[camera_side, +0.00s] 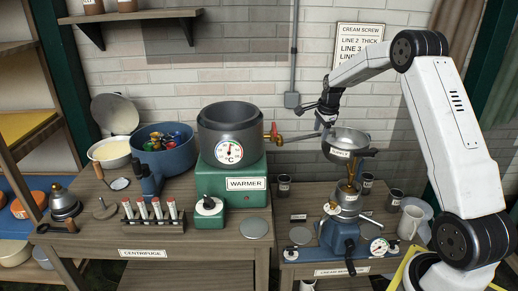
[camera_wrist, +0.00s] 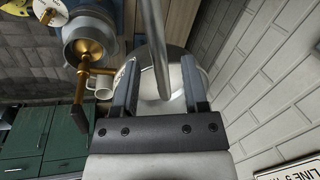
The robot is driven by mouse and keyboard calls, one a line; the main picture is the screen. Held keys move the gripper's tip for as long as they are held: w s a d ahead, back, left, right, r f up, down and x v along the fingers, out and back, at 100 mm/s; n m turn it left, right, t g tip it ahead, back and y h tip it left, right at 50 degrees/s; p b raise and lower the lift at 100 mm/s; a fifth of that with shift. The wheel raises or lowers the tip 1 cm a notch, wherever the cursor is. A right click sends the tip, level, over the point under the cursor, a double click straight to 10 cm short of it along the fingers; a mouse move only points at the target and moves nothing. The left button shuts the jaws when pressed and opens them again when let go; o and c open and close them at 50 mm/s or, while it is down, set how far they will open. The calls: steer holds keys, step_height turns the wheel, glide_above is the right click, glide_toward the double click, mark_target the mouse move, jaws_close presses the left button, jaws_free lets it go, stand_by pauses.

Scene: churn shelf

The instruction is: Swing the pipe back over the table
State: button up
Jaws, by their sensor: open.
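The pipe (camera_side: 300,137) is a thin grey spout. My gripper (camera_side: 327,118) is above the pipe's right end, left of and above the bowl. In the wrist view the pipe (camera_wrist: 155,45) shows as a grey rod in the gap between the two fingers of my gripper (camera_wrist: 158,80). The fingers are open and stand clear of it on both sides. In the side view the gripper partly hides the pipe's end.
The separator (camera_side: 347,195) with brass spouts stands on the right table. A blue tub (camera_side: 165,155) and red-capped tubes stand on the left table. A brick wall and a conduit (camera_side: 293,60) are behind.

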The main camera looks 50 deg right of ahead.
steer(key=shift+f, duration=0.1)
jaws_close()
stand_by(1.4)
